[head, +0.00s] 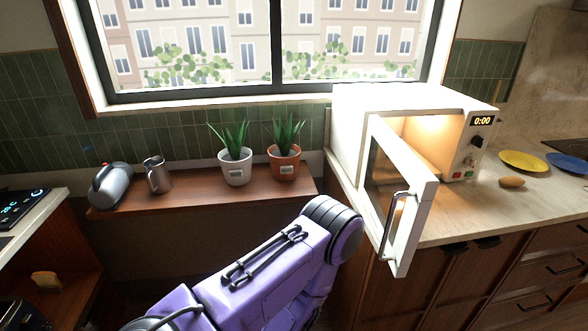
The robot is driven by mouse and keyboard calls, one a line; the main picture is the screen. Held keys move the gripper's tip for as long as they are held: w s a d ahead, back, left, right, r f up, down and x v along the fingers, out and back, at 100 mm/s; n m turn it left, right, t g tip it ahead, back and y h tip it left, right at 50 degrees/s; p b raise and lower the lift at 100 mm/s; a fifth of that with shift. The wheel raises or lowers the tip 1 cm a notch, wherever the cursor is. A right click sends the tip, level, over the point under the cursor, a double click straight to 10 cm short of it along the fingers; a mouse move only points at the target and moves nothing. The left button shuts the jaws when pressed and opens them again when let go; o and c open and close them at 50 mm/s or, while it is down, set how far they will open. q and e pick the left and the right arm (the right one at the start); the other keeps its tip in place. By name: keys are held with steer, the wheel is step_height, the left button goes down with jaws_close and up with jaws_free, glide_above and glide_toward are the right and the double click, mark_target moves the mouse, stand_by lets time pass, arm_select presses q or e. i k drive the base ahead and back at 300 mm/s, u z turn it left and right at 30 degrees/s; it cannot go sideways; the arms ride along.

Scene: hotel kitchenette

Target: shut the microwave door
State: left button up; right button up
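The white microwave (385,104) stands on the counter at the right, its lit cavity (428,138) showing. Its door (400,205) stands open, swung out past the counter's front edge, with a dark bar handle (392,222) on its outer face. The display reads 0:00. A purple arm of mine reaches up from the bottom, and its dark rounded joint is left of the door. I cannot tell if that joint touches the door. No gripper fingers show in the head view.
A low wooden shelf (200,200) holds two potted plants (235,165), a metal pitcher (157,175) and a kettle (110,187). Right of the microwave, the counter bears a yellow plate (522,160), a blue plate (568,163) and a small brown item (511,182).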

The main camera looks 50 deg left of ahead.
mark_target(397, 191)
steer(key=u, duration=0.9)
steer(key=i, duration=0.4)
